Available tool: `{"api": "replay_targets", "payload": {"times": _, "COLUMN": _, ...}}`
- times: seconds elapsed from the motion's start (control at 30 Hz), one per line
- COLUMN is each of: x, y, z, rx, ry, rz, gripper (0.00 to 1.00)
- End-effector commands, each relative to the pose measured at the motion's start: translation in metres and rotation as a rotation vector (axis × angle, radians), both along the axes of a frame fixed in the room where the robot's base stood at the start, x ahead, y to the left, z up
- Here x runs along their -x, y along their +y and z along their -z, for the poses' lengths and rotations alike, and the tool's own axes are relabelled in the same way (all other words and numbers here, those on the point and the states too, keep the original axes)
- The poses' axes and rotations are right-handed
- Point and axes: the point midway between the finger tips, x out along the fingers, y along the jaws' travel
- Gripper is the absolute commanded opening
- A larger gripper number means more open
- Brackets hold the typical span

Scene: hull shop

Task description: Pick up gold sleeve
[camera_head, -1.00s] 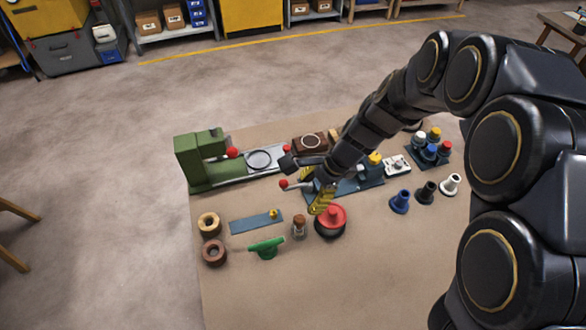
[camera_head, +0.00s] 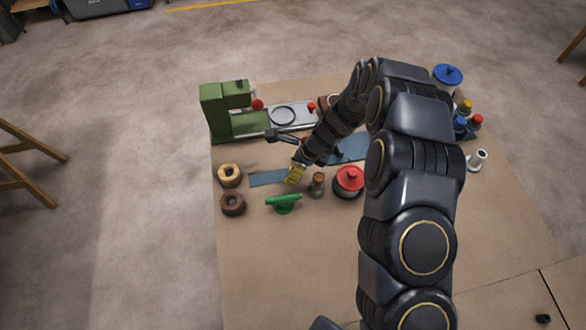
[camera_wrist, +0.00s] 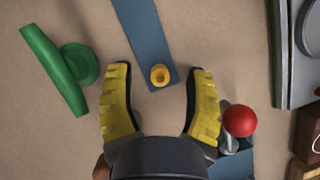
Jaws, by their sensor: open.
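The gold sleeve (camera_wrist: 160,75), a small yellow ring-like piece with a hole, sits near the end of a flat blue strip (camera_wrist: 146,35) in the wrist view. My gripper (camera_wrist: 161,88) is open, its yellow fingers on either side of the sleeve in that picture. I see no contact, and cannot tell the height gap. In the head view my gripper (camera_head: 295,174) is over the right end of the blue strip (camera_head: 266,179) and hides the sleeve.
A green handle (camera_head: 283,201), a brown-topped bottle (camera_head: 318,184) and a red-topped pot (camera_head: 349,180) stand close by. Tan (camera_head: 229,175) and brown rings (camera_head: 232,204) lie left. A red ball (camera_wrist: 240,120) is beside the right finger. The front mat is clear.

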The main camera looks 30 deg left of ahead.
Motion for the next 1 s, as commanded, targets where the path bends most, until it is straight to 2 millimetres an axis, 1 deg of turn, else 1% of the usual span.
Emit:
{"api": "replay_targets", "payload": {"times": 0.1, "x": 0.0009, "y": 0.0018, "z": 0.0061, "rx": 0.001, "ry": 0.001, "rz": 0.0, "gripper": 0.52}}
{"api": "replay_targets", "payload": {"times": 0.3, "x": 0.0006, "y": 0.0019, "z": 0.0058, "rx": 0.0, "ry": 0.0, "rz": 0.0, "gripper": 0.52}}
{"api": "replay_targets", "payload": {"times": 0.33, "x": 0.0005, "y": 0.0019, "z": 0.0057, "rx": 0.0, "ry": 0.0, "rz": 0.0, "gripper": 0.44}}
{"api": "replay_targets", "payload": {"times": 0.37, "x": 0.0005, "y": 0.0019, "z": 0.0057, "rx": 0.0, "ry": 0.0, "rz": 0.0, "gripper": 0.32}}
{"api": "replay_targets", "payload": {"times": 0.4, "x": 0.0004, "y": 0.0018, "z": 0.0056, "rx": 0.0, "ry": 0.0, "rz": 0.0, "gripper": 0.15}}
{"api": "replay_targets", "payload": {"times": 0.43, "x": 0.0004, "y": 0.0018, "z": 0.0056, "rx": 0.0, "ry": 0.0, "rz": 0.0, "gripper": 0.02}}
{"api": "replay_targets", "payload": {"times": 0.47, "x": 0.0004, "y": 0.0018, "z": 0.0055, "rx": 0.0, "ry": 0.0, "rz": 0.0, "gripper": 0.0}}
{"api": "replay_targets", "payload": {"times": 0.87, "x": 0.0006, "y": 0.0015, "z": 0.0058, "rx": 0.001, "ry": 0.0, "rz": 0.0, "gripper": 0.0}}
{"api": "replay_targets", "payload": {"times": 1.0, "x": 0.0002, "y": 0.0017, "z": 0.0015, "rx": 0.0, "ry": -0.001, "rz": -0.001, "gripper": 0.0}}
